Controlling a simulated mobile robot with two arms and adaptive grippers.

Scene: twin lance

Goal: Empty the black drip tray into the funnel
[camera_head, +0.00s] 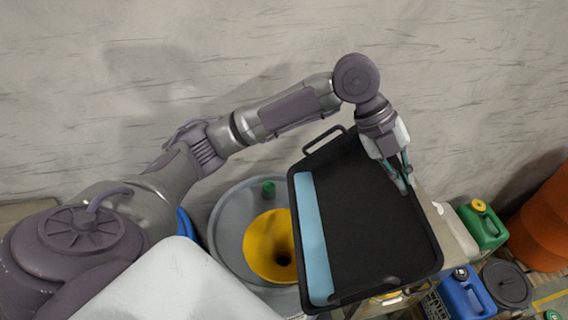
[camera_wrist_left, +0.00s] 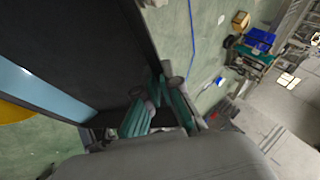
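The black drip tray (camera_head: 370,220) is right of centre in the head view. Light blue liquid (camera_head: 312,235) lies in a strip along its left side, so the tray looks tilted left. The yellow funnel (camera_head: 262,245) sits in the grey drum top (camera_head: 226,220), just left of the tray, whose left edge hides part of it. My left gripper (camera_head: 403,180) is shut on the tray's right rim; the left wrist view shows its fingers (camera_wrist_left: 160,108) on either side of the tray wall. My right gripper is not in view.
A green cap (camera_head: 268,188) lies on the drum top. Right of the tray stand a green canister (camera_head: 484,226), a blue canister (camera_head: 466,296), a dark lidded bucket (camera_head: 507,284) and an orange object (camera_head: 545,225). The wall runs close behind.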

